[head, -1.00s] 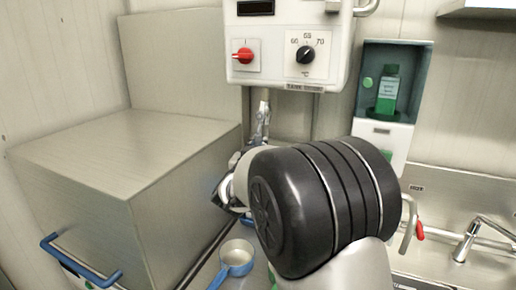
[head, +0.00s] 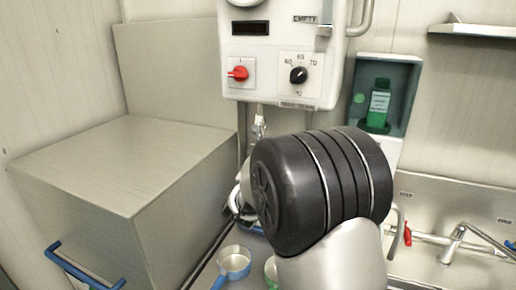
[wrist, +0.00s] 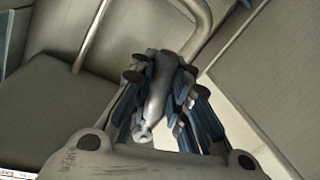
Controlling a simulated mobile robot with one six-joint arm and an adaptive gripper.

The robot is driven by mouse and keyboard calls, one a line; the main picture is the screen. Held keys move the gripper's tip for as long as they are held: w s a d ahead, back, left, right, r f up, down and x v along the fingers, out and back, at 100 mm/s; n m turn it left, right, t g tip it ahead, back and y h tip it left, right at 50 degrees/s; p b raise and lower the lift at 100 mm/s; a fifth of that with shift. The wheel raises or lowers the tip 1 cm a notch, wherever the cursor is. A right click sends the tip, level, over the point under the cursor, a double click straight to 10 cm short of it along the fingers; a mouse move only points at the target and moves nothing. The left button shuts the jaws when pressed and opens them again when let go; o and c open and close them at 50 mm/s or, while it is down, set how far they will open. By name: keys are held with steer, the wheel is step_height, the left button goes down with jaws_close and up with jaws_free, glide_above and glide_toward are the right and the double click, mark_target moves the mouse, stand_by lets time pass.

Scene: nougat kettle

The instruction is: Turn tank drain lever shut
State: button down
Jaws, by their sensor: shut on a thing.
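My gripper (wrist: 158,70) is shut on a grey metal lever (wrist: 155,100) in the wrist view. The lever runs between the blue-and-black fingers, and its rounded end with a small hole sticks out toward the camera. In the head view my black arm joint hides most of the gripper and the lever. Which valve the lever belongs to is hidden there.
A white control box (head: 283,50) with a red switch and a black dial hangs on the wall. A large steel box (head: 120,170) with a blue handle stands at left. A blue-handled pan (head: 234,261) sits low, and a sink tap (head: 455,240) stands at right.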

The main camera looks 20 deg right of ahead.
steer(key=s+d+r+n+g+p, duration=0.1)
steer(key=r+n+p, duration=0.3)
steer(key=p, duration=0.7)
steer(key=s+d+r+n+g+h+p, duration=0.1)
steer(key=s+d+r+n+p, duration=0.2)
steer(key=n+p, duration=0.4)
steer(key=r+p, duration=0.1)
steer(key=p, duration=0.3)
steer(key=shift+r+n+g+p, duration=0.25)
steer(key=shift+n+g+p, duration=0.05)
steer(key=shift+g+p, duration=0.1)
steer(key=shift+s, duration=0.1)
steer(key=c, duration=1.7)
jaws_free()
steer(key=shift+s+a+r, duration=0.1)
steer(key=shift+o, duration=0.9)
